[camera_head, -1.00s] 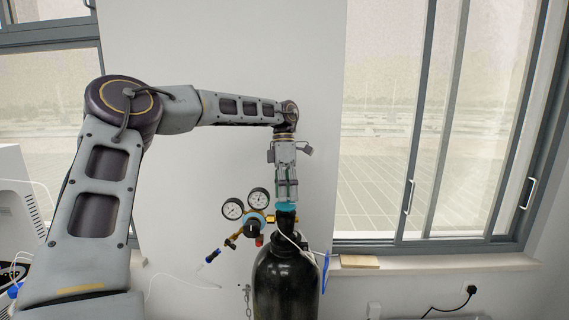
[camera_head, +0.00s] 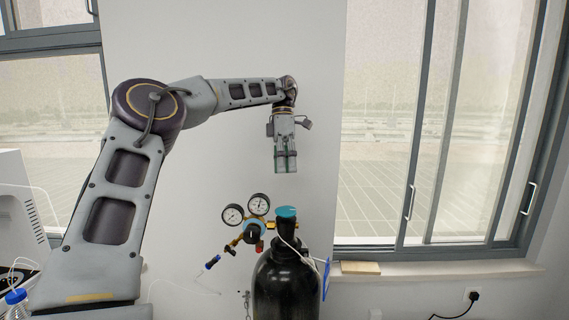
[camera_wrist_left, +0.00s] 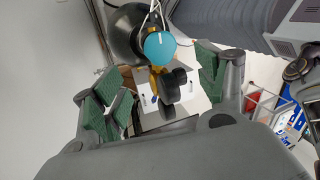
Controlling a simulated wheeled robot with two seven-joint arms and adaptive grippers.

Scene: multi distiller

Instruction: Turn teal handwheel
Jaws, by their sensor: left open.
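The teal handwheel (camera_head: 286,212) sits on top of a black gas cylinder (camera_head: 284,284) in the head view. My left gripper (camera_head: 286,171) hangs pointing down above the handwheel, with a clear gap between them. In the left wrist view the teal handwheel (camera_wrist_left: 160,48) shows from above, beyond the open fingers and towards the top of the picture. The left gripper's green finger pads (camera_wrist_left: 160,92) are wide apart with nothing between them. My right gripper is not in view.
A regulator with two round gauges (camera_head: 246,208) and brass fittings is fixed beside the handwheel, on its left. A white wall stands behind the cylinder. A window sill with a wooden block (camera_head: 360,268) is to the right.

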